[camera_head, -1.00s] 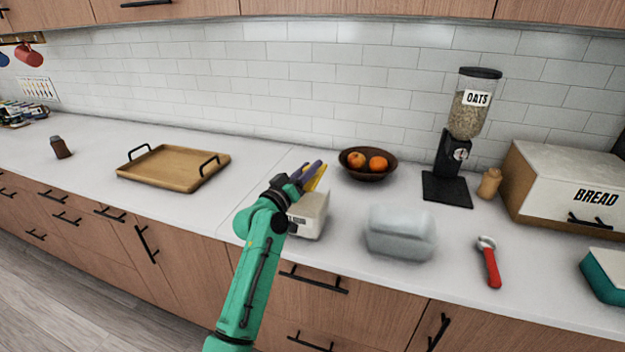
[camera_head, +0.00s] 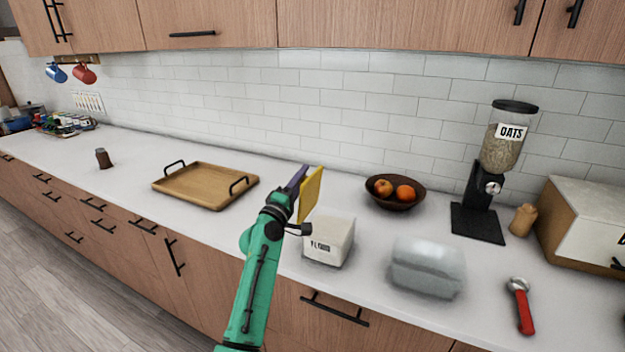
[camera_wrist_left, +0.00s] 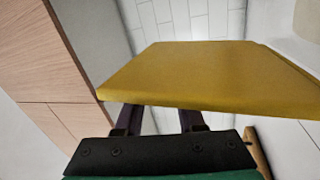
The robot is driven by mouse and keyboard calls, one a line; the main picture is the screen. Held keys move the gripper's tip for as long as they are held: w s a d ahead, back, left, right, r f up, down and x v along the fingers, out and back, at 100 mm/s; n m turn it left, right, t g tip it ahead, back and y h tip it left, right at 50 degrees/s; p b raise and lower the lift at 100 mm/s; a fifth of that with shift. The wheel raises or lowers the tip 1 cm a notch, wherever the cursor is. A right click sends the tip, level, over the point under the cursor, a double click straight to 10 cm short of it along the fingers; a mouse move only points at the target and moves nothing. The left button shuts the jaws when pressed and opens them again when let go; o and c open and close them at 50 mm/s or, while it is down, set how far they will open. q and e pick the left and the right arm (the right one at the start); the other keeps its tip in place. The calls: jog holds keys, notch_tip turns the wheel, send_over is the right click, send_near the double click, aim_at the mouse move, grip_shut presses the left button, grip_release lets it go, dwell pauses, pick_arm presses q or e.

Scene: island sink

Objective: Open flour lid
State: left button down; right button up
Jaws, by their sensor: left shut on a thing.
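The white flour container (camera_head: 329,243), labelled FLOUR, stands on the counter near its front edge. A flat yellow lid (camera_head: 311,196) is apart from it, tilted nearly upright above and left of its top. My left gripper (camera_head: 298,186) is shut on the lid, with its purple fingers at the lid's left side. In the left wrist view the yellow lid (camera_wrist_left: 215,78) fills the space beyond the fingers and hides their tips. I cannot see inside the container. My right gripper is not in view.
A wooden tray (camera_head: 205,190) lies to the left, a fruit bowl (camera_head: 395,203) behind. A translucent grey box (camera_head: 428,268) and a red-handled scoop (camera_head: 522,310) are to the right, with the oats dispenser (camera_head: 490,185) farther back. The counter between tray and container is clear.

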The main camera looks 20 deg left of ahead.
pick_arm(q)
jog(key=shift+w+a+f+n+y+p, duration=0.15)
jog(key=shift+a+f+n+y, duration=0.25)
jog(key=shift+a+n, duration=0.55)
jog(key=shift+s+a+f+n+y+p, duration=0.15)
jog(key=shift+a+n+y, duration=0.35)
jog(key=shift+n, duration=0.75)
jog(key=shift+w+a+f+n+y+p, duration=0.15)
jog(key=shift+a+f+n+y, duration=0.25)
jog(key=shift+a+n, duration=0.55)
jog(key=shift+d, duration=0.1)
jog(key=c, duration=0.5)
grip_release()
